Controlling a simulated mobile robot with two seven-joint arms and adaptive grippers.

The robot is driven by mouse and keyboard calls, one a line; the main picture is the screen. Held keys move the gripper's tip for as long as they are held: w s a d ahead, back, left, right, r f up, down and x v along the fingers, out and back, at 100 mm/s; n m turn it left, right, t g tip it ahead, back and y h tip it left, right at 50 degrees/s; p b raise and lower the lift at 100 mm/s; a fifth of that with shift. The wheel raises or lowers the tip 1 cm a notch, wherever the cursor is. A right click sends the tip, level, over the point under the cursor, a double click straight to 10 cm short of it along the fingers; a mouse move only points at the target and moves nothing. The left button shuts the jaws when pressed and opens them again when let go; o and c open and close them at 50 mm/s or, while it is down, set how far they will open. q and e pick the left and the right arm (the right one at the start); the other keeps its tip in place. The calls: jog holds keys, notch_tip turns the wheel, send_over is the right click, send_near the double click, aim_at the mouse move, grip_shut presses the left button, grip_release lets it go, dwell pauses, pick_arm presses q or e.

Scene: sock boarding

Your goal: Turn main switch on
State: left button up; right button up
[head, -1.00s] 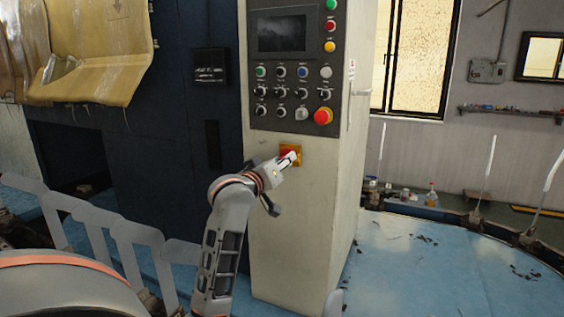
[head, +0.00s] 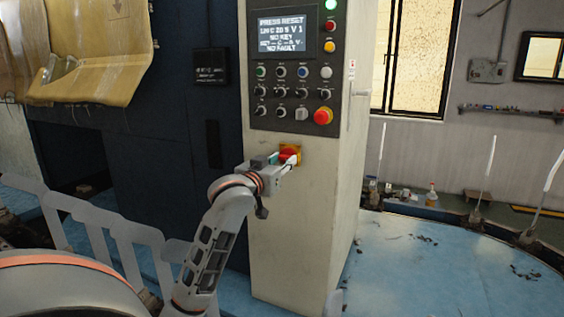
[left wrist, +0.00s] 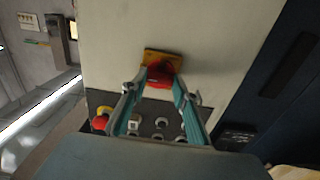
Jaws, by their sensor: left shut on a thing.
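The main switch, a red rotary handle (head: 288,154) on a yellow plate (head: 291,147), sits low on the beige control cabinet (head: 300,220). My left gripper (head: 284,160) is at the switch, its fingers closed on the red handle and partly covering it. In the left wrist view the red handle (left wrist: 160,75) lies between the two fingertips (left wrist: 160,88), with the yellow plate (left wrist: 163,58) just beyond. The cabinet screen (head: 282,35) is lit and shows text, including "PRESS RESET" and "NO FAULT". My right gripper is not in view.
Above the switch is a dark panel with several buttons and knobs and a red emergency stop (head: 323,116). A green lamp (head: 331,5) glows at the top. Grey rounded slats (head: 120,240) stand at lower left.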

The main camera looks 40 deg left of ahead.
pick_arm(q)
jog(key=shift+c, duration=0.2)
jog(key=o, duration=1.1)
jog(key=v, duration=1.2)
